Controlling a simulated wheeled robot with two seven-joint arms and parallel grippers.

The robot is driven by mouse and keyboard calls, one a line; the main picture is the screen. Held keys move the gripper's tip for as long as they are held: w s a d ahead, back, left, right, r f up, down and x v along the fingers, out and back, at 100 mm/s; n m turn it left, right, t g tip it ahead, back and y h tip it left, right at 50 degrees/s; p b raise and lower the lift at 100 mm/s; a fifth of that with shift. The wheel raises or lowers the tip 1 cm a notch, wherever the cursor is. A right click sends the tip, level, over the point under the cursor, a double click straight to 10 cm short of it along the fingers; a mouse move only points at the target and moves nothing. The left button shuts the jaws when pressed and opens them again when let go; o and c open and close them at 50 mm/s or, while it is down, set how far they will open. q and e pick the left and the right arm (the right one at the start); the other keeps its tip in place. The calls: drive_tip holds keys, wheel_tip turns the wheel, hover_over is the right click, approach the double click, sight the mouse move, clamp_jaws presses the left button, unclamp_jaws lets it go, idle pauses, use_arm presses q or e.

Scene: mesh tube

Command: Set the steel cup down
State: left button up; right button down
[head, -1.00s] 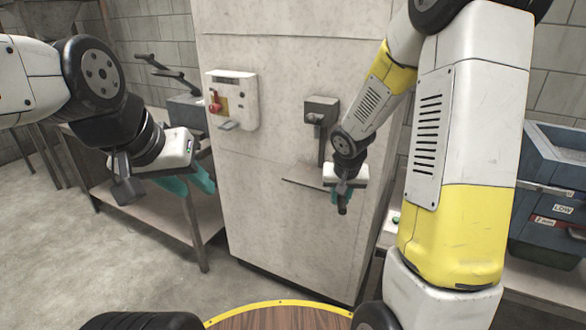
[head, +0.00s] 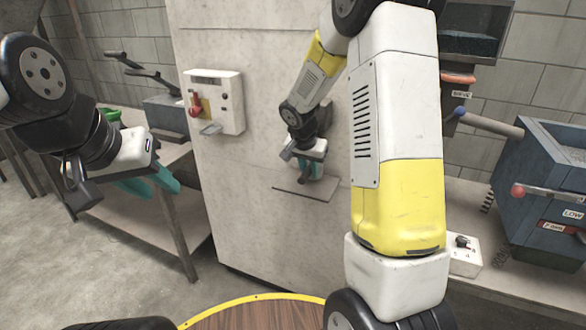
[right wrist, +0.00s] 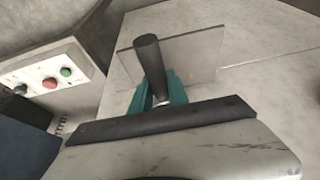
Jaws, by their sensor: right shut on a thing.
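My right gripper (head: 311,170) is in front of the pale cabinet, at the small grey shelf (head: 290,189). In the right wrist view its teal fingers (right wrist: 163,92) are shut on a black handle (right wrist: 148,62) with a bit of bright metal at its base. I cannot make out a steel cup body; the gripper and its mount hide what is below the handle. The shelf plate (right wrist: 199,55) shows behind the handle; whether anything touches it I cannot tell. My left gripper (head: 150,182) is empty at the left, its teal fingers apart.
A side table (head: 150,225) stands at the left. At the right, a bench holds a blue-grey machine (head: 545,165) with protruding handles and a small button box (head: 464,256).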

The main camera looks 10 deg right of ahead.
drive_tip(key=w, duration=0.1)
drive_tip(key=w+a, duration=0.1)
drive_tip(key=w, duration=0.1)
drive_tip(key=shift+a+f, duration=0.15)
drive_tip(key=shift+a, duration=0.05)
drive_tip(key=shift+f, duration=1.7)
drive_tip(key=shift+s+f, duration=0.1)
drive_tip(key=shift+f, duration=0.05)
drive_tip(key=c, duration=1.3)
unclamp_jaws()
